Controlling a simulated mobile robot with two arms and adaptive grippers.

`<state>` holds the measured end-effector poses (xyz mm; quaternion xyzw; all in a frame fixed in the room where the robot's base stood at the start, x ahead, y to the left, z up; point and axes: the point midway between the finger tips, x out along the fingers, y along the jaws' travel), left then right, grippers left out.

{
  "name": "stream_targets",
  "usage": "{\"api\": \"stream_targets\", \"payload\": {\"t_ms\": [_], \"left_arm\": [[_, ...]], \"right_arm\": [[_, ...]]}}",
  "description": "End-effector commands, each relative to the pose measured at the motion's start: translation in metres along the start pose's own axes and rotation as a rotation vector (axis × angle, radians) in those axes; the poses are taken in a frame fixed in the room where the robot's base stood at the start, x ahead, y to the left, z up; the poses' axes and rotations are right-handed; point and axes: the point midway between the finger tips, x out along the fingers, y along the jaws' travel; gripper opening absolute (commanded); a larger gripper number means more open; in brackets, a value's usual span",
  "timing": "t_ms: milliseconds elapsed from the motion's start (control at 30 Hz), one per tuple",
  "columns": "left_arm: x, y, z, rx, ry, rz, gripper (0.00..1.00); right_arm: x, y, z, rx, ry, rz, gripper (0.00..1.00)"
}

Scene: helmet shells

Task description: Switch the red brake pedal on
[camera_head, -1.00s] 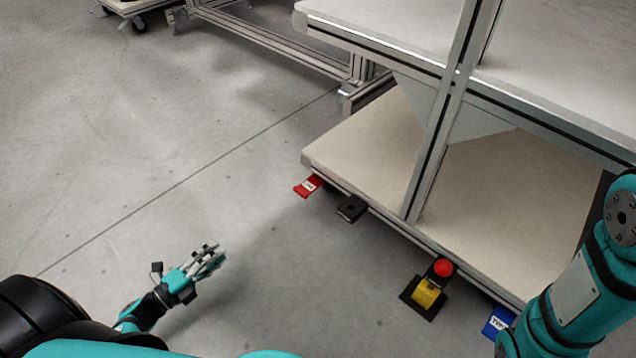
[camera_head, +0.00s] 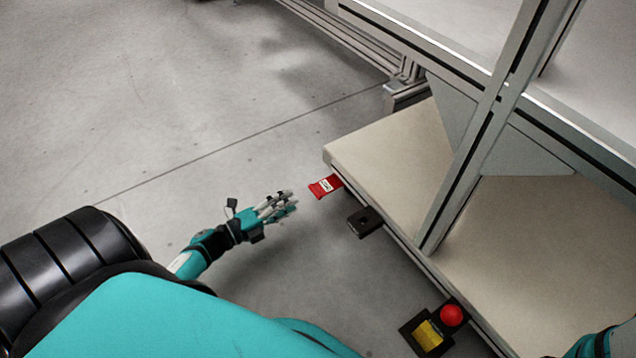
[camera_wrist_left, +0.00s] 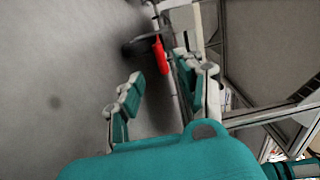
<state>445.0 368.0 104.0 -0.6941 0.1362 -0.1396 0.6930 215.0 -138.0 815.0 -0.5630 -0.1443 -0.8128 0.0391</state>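The red brake pedal (camera_head: 325,186) sticks out from under the near left corner of the cart's low shelf, with a white label on it. It also shows in the left wrist view (camera_wrist_left: 161,56), beyond and between my fingers. My left gripper (camera_head: 278,205) is just left of and a little below the pedal in the head view, apart from it. Its fingers are spread; in the left wrist view the left gripper (camera_wrist_left: 160,95) is open with nothing between the fingertips. Only a bit of my right arm shows at the bottom right edge; its gripper is out of view.
The cart's low beige shelf (camera_head: 395,150) and its metal upright (camera_head: 487,150) stand to the right. A black pedal (camera_head: 364,222) and a yellow pedal with a red knob (camera_head: 430,333) stick out along the same edge. The grey floor (camera_head: 150,90) at left is clear.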

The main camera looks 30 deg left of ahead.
Motion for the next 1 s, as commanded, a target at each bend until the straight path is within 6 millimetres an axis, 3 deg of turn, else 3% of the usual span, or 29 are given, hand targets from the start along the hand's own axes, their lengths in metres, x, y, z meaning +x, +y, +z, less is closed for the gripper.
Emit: {"api": "stream_targets", "payload": {"t_ms": [200, 400, 600, 867, 1000], "left_arm": [[0.049, 0.004, 0.000, 0.003, 0.003, -0.004, 0.37], [0.080, 0.003, 0.000, 0.002, 0.001, -0.001, 0.37], [0.094, 0.001, 0.001, 0.002, 0.000, 0.000, 0.37], [0.095, 0.000, 0.000, 0.001, 0.000, 0.001, 0.37], [0.095, 0.000, 0.000, 0.001, 0.000, 0.001, 0.21]], "right_arm": [[-0.025, -0.005, -0.009, 0.000, 0.000, 0.000, 0.00], [-0.038, -0.008, -0.013, 0.000, 0.000, -0.001, 0.00], [-0.042, -0.009, -0.015, 0.000, 0.000, -0.001, 0.00], [-0.042, -0.009, -0.015, 0.000, 0.000, -0.001, 0.00], [-0.042, -0.009, -0.015, 0.000, 0.000, -0.001, 0.00]]}}
